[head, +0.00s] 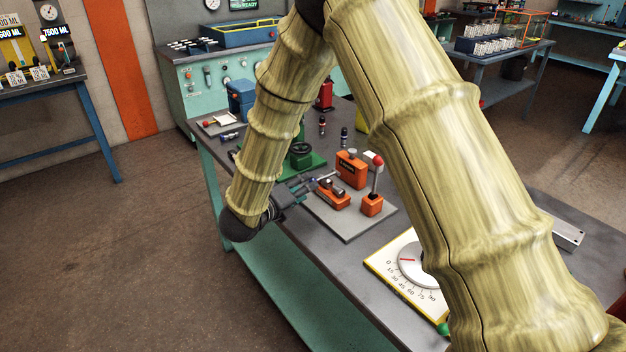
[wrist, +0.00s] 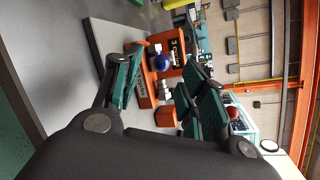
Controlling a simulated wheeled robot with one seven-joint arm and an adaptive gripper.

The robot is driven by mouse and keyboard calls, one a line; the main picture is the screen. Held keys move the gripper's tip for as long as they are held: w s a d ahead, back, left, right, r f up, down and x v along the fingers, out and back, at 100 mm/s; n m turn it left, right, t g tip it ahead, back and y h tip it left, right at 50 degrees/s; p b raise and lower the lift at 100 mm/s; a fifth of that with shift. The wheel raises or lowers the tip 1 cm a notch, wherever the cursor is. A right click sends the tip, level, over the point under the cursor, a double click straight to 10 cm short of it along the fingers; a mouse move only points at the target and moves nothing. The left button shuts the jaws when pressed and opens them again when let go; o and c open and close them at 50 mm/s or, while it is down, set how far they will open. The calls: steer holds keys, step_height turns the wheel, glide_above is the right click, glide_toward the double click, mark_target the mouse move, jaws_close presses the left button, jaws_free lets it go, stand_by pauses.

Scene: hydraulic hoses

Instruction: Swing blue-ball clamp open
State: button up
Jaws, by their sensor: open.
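The blue ball (wrist: 160,63) sits on the orange clamp (wrist: 146,88) in the wrist view, between my two fingers. My gripper (wrist: 160,76) is open around the ball, with one finger on each side. I cannot tell whether either finger touches it. In the head view my gripper (head: 302,188) reaches from the left to the orange clamp base (head: 333,198). The blue ball cannot be made out clearly there.
A red-ball lever on an orange block (head: 372,205) stands right of the clamp. A numbered orange block (head: 351,169) stands behind it. All share a grey plate (head: 350,230). A dial board (head: 388,270) lies nearer. A green fixture (head: 301,155) stands behind my gripper.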

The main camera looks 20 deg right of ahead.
mark_target(322, 178)
steer(key=x, duration=0.3)
steer(key=shift+w+d+r+p, duration=0.1)
steer(key=shift+w+d+p, duration=0.05)
steer(key=shift+d+p, duration=0.25)
steer(key=shift+x, duration=0.95)
steer(key=shift+a, duration=0.1)
